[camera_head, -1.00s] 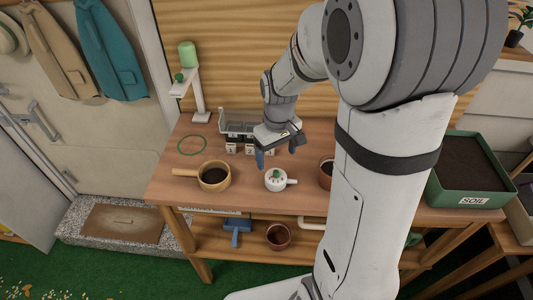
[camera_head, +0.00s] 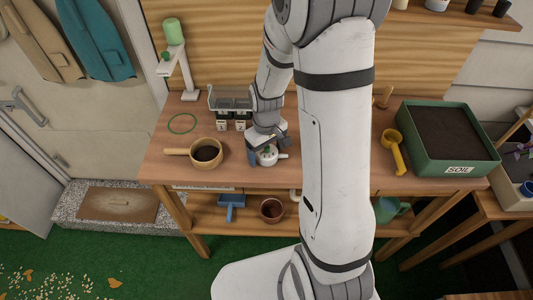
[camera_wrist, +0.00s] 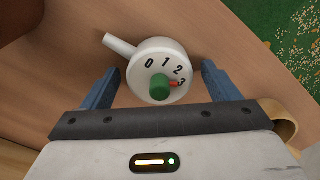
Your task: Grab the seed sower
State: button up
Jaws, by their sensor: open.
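The seed sower (camera_head: 267,157) is a small white round body with a spout pointing right in the head view, on the wooden bench near its front edge. In the wrist view the seed sower (camera_wrist: 150,58) shows a dial marked 0 to 3, a red pointer near 3 and a green knob. My gripper (camera_head: 270,150) is open over it, partly hiding it. In the wrist view the blue fingers of my gripper (camera_wrist: 160,70) lie to either side of the sower, with a gap on each side. I cannot tell their exact height against it.
A wooden-handled pot (camera_head: 206,152) stands left of the sower, and a seed tray rack (camera_head: 230,100) behind. A yellow scoop (camera_head: 394,150) and green soil bin (camera_head: 440,164) are to the right. A white stand (camera_head: 188,80) is at back left.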

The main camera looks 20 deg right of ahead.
jog(key=shift+c, duration=0.3)
jog(key=c, duration=1)
